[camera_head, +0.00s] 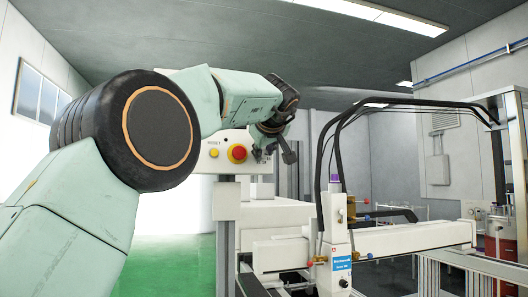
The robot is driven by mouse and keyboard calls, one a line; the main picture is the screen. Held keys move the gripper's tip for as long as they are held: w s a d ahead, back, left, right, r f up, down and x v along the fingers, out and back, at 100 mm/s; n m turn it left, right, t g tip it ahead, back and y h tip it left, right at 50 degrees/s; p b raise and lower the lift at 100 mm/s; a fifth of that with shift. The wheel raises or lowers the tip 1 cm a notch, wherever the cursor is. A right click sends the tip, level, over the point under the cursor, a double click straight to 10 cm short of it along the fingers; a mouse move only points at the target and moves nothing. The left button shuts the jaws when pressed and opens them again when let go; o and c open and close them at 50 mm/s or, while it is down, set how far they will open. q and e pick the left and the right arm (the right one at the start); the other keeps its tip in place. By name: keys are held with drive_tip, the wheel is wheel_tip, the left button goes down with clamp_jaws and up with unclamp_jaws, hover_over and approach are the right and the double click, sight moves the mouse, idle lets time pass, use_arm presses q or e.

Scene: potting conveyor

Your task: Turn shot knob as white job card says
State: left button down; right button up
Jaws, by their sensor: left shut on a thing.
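My left arm comes in from the left and reaches over to the white control panel (212,166). My left gripper (268,153) is at the right part of the panel face, small and dark in the picture, and is shut on the shot knob. The gripper hides the knob itself, so its pointer and setting cannot be read. I cannot make out a white job card. My right gripper is not in view.
A white dosing head (338,240) with a blue label and black hoses stands right of the panel on a white gantry beam (415,237). A grey post (225,240) stands below the panel. Red-brown containers (505,245) stand at far right. Green floor (165,265) shows at lower left.

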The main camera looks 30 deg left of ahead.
use_arm(q)
drive_tip(key=shift+r+m+g, duration=0.3)
drive_tip(key=shift+m, duration=0.3)
drive_tip(key=shift+y, duration=0.3)
drive_tip(key=shift+r, duration=0.2)
drive_tip(key=c, duration=1.5)
unclamp_jaws()
drive_tip(key=o, duration=0.4)
drive_tip(key=shift+w+f, duration=0.1)
drive_tip(key=shift+f, duration=0.2)
drive_tip(key=v, duration=1.2)
drive_tip(key=shift+w, duration=0.1)
